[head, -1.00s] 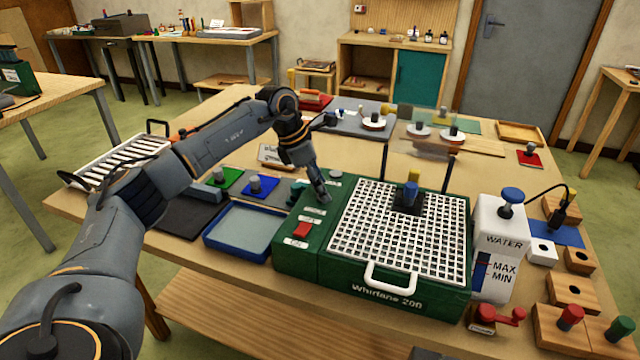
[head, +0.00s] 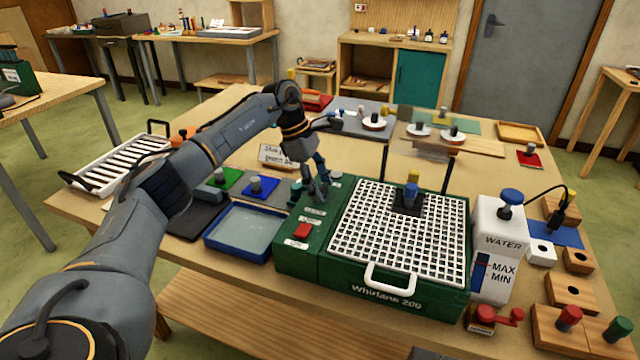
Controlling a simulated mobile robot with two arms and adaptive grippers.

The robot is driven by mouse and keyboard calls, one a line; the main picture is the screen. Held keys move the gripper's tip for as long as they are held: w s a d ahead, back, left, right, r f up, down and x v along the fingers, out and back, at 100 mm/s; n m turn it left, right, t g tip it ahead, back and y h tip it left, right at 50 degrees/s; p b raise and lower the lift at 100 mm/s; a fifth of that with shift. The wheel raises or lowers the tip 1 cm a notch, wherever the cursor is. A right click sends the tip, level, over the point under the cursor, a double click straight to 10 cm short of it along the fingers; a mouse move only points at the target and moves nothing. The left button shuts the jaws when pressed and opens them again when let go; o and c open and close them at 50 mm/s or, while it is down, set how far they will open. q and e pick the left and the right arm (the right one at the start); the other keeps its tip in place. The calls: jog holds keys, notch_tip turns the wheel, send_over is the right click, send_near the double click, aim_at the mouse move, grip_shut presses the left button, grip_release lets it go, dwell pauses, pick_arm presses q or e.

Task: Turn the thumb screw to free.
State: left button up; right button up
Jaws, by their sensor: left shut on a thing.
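The green Whirlane 200 machine (head: 395,292) stands on the wooden table, with a white grid top (head: 385,235). My left gripper (head: 318,192) points down at the back left of its green side panel. Its fingers are shut on the thumb screw, which they largely hide, so I cannot read which way the screw is turned. White labels (head: 303,226) and a red switch (head: 302,230) lie on the panel in front of the gripper. My right gripper is out of view.
A blue tray (head: 208,243) stands left of the machine and a white water container (head: 497,240) right of it. Two dark posts (head: 447,172) rise behind the grid.

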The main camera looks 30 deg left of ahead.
pick_arm(q)
jog(key=o, duration=1.2)
jog(key=shift+c, duration=0.2)
jog(key=v, duration=1.2)
